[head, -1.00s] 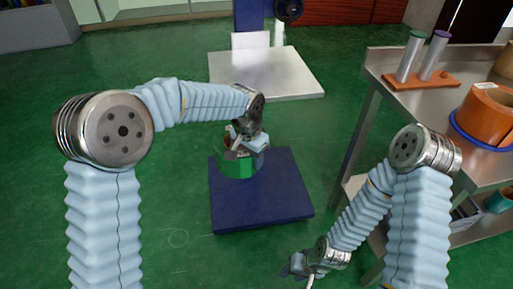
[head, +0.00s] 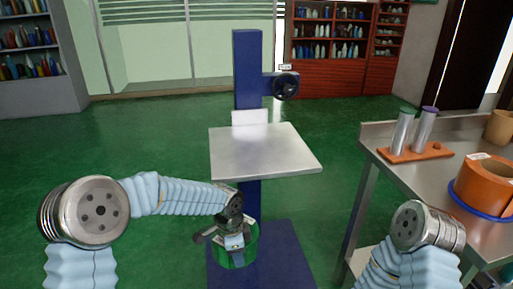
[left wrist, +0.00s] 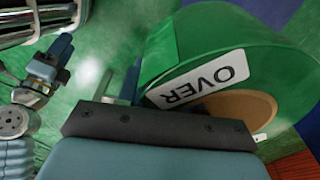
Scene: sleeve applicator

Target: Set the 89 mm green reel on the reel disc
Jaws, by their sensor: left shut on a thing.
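My left gripper (head: 234,240) is shut on the green reel (head: 250,256) and holds it in front of the blue column, over the blue floor base. In the left wrist view the green reel (left wrist: 225,35) fills the upper right, with an "OVER" label and a brown core. The gripper's dark body hides part of it. A dark round disc (head: 286,84) with a hub stands out from the column's right side; it may be the reel disc. My right gripper (left wrist: 45,75) appears small at the left of the wrist view and is outside the head view.
A pale square platform (head: 262,152) juts from the blue column (head: 247,70), above and behind the reel. A steel table (head: 425,180) at right carries an orange reel (head: 484,184) and an orange stand (head: 415,152) with two posts. Green floor is open at left.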

